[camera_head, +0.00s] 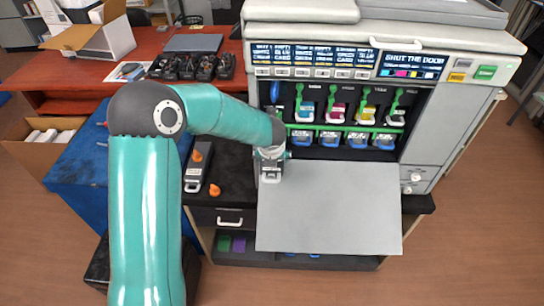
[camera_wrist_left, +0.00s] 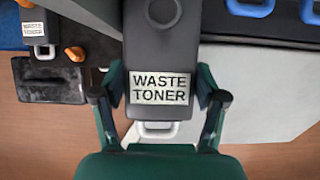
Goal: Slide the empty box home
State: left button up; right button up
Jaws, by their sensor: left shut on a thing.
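The dark grey waste toner box in my grip (camera_wrist_left: 155,50) has a white WASTE TONER label and a pale handle at its near end. My left gripper (camera_head: 271,165) is shut on it, with one finger on each side of the label in the left wrist view (camera_wrist_left: 158,100). In the head view the box is at the left end of the printer's open bay, largely hidden by my gripper. How deep it sits cannot be told. A second waste toner box (camera_head: 194,172) lies on the dark cart top at left, with an orange cap (camera_head: 197,155) on it.
The printer's grey door (camera_head: 328,210) is folded down in front of the bay. Several colour cartridges (camera_head: 338,110) stand in the bay to the right. The screen (camera_head: 412,65) reads SHUT THE DOOR. A loose orange cap (camera_head: 214,190) lies on the cart. A red desk (camera_head: 110,75) stands behind.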

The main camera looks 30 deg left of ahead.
pick_arm(q)
jog(key=shift+f, duration=0.1)
jog(key=o, duration=1.9)
jog(key=shift+c, duration=0.2)
jog(key=shift+s, duration=0.1)
jog(key=shift+s+d+f+b, duration=0.1)
jog(key=shift+s+d+b, duration=0.3)
jog(key=shift+s+b, duration=0.25)
jog(key=shift+s+d+b, duration=0.6)
jog(key=shift+s+d, duration=0.05)
jog(key=shift+s, duration=0.35)
jog(key=shift+r, duration=0.25)
